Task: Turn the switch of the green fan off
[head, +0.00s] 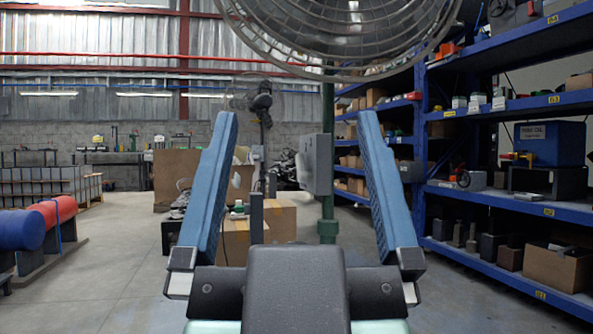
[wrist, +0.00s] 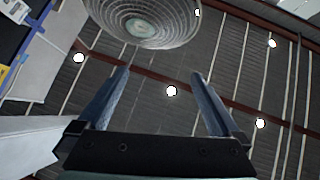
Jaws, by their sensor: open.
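The green fan's round wire cage (head: 345,30) fills the top of the head view, cut off by the frame edge. Its green pole (head: 328,231) stands below, right of the picture's middle. A grey switch box (head: 318,165) is fixed to the pole; I cannot make out the switch's position. A fan cage with a pale green hub (wrist: 140,28) shows at the top of the wrist view. My gripper (head: 299,114) is open and empty, its two blue fingers spread wide. In the head view the box appears between the fingers, nearer the right one, with no visible contact.
Blue shelves (head: 500,199) with boxes and tools stand along the right. Cardboard boxes (head: 279,220) and a second, smaller fan (head: 262,102) are farther back. Red and blue rollers (head: 52,211) lie at the left. The grey floor (head: 120,270) is clear at the left front.

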